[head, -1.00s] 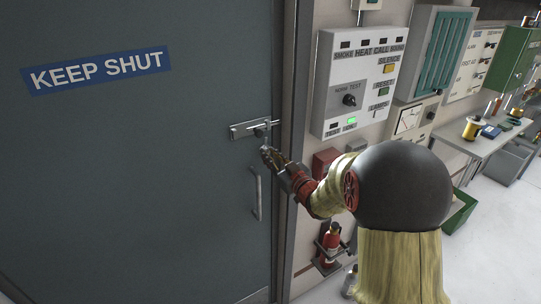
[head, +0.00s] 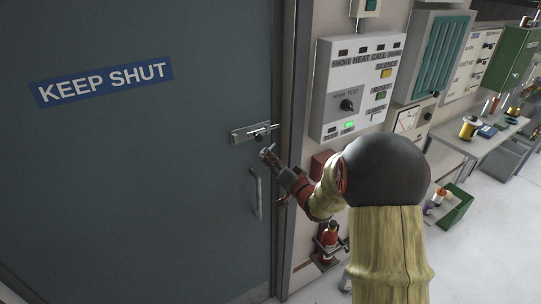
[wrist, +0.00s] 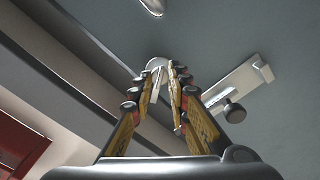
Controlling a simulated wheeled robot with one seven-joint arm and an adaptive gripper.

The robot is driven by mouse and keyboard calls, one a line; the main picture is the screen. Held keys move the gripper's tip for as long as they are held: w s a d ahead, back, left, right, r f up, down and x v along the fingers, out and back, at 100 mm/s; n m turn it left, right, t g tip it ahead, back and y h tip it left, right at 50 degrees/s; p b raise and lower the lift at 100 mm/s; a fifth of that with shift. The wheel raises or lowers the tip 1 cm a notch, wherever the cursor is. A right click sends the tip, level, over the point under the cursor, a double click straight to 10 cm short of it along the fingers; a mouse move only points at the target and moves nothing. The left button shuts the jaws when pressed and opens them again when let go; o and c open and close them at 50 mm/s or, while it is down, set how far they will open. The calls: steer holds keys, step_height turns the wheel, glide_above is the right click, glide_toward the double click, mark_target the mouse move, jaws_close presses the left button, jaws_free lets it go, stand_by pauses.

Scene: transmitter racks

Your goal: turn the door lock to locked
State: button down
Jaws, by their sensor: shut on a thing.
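The door lock (head: 250,133) is a pale metal plate near the right edge of the grey door (head: 130,200). A dark round knob (wrist: 234,112) stands out from it, and a thin bar runs toward the door frame. My gripper (head: 267,152) is just below the lock in the head view. In the wrist view its fingers (wrist: 166,75) are close together around a pale, rounded piece (wrist: 157,63); I cannot tell what it belongs to. The knob is to the right of the fingers there, apart from them.
A vertical door handle (head: 256,194) is below my gripper. A blue KEEP SHUT sign (head: 102,83) is on the door. A fire alarm panel (head: 357,85) and a small red box (head: 322,163) are on the wall to the right. A red extinguisher (head: 330,236) stands below.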

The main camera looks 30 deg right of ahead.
steer(key=m+p, duration=0.3)
steer(key=m, duration=0.3)
steer(key=shift+f, duration=0.1)
steer(key=shift+m, duration=0.4)
stand_by(0.3)
steer(key=c, duration=1.8)
jaws_free()
steer(key=shift+d, duration=0.1)
steer(key=shift+o, duration=0.6)
steer(key=shift+s, duration=0.1)
steer(key=s, duration=1.1)
steer(key=shift+s+d, duration=0.2)
steer(key=shift+s, duration=0.2)
